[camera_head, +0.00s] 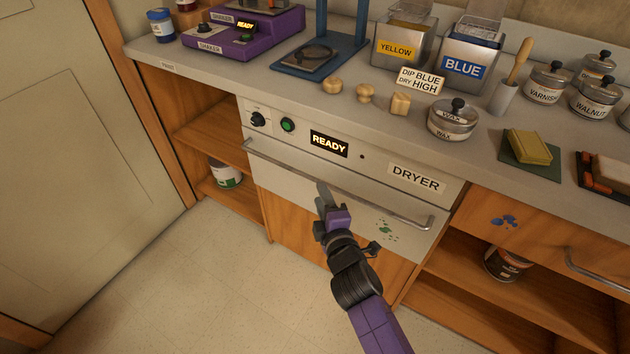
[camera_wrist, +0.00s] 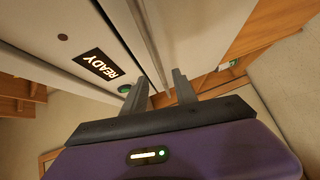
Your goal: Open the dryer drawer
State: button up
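The dryer drawer (camera_head: 285,178) has a pale front with a long metal bar handle (camera_head: 385,205) along it, and it looks shut, flush under the panel marked DRYER. My gripper (camera_head: 324,192) is at the middle of the handle, in front of the drawer. In the wrist view, my gripper (camera_wrist: 160,78) has its two fingers apart, and the handle (camera_wrist: 150,35) runs into the gap between them. I cannot tell whether either finger touches the bar. The lit READY display (camera_head: 329,143) also shows in the wrist view (camera_wrist: 97,66).
The counter above holds a purple shaker (camera_head: 240,35), wooden knobs (camera_head: 365,93), a wax jar (camera_head: 452,119) and labelled tins. Open shelves flank the dryer; a drawer with its own handle (camera_head: 600,272) is at right. The floor (camera_head: 200,280) to the left is clear.

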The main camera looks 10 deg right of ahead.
aim_at(315, 178)
jog(key=w, duration=0.2)
jog(key=w+b, duration=0.1)
jog(key=w, duration=0.1)
jog(key=w+f, duration=0.1)
jog(key=w, duration=0.2)
jog(key=shift+w+b, duration=0.1)
jog(key=shift+b, duration=0.25)
jog(key=shift+c, duration=0.4)
grip_shut()
dwell(0.7)
